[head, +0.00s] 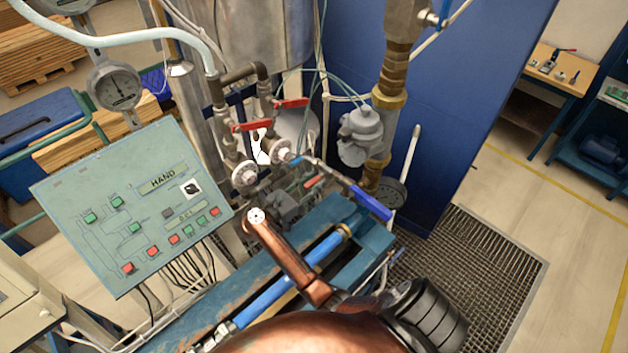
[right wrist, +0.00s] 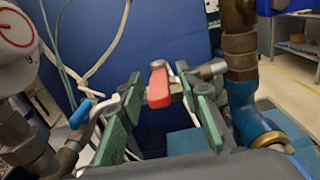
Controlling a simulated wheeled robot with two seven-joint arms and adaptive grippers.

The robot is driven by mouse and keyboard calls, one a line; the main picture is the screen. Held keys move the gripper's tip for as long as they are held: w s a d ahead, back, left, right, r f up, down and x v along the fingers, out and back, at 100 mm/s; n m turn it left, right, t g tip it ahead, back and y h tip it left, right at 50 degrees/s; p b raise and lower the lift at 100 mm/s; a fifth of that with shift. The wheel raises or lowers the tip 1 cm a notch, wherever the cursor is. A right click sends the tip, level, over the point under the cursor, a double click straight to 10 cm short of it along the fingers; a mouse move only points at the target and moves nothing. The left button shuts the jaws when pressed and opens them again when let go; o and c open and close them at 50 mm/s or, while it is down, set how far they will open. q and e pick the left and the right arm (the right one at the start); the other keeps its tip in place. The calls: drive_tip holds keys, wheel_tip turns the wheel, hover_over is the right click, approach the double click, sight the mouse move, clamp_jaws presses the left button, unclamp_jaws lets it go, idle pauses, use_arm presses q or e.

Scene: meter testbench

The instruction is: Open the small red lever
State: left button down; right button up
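The small red lever (head: 313,182) sits low among the pipes behind the bench's blue beam in the head view. In the right wrist view the red lever (right wrist: 158,86) is in the middle, on a metal valve fitting. My right gripper (right wrist: 160,108) has green-padded fingers, one on each side of the lever. The fingers are apart, with narrow gaps seen beside the lever; contact cannot be told. In the head view my right gripper (head: 295,194) is small and partly hidden beyond my copper-coloured arm, close to the lever. My left gripper is not seen.
Two larger red levers (head: 252,125) (head: 290,103) sit on valves above. A blue-handled lever (head: 370,203) is to the right. The control panel (head: 130,205) stands at left. Pipes and a brass fitting (right wrist: 240,60) crowd the gripper. Floor grating (head: 470,270) is clear at right.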

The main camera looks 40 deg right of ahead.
drive_tip(key=shift+c, duration=0.3)
clamp_jaws()
idle(0.5)
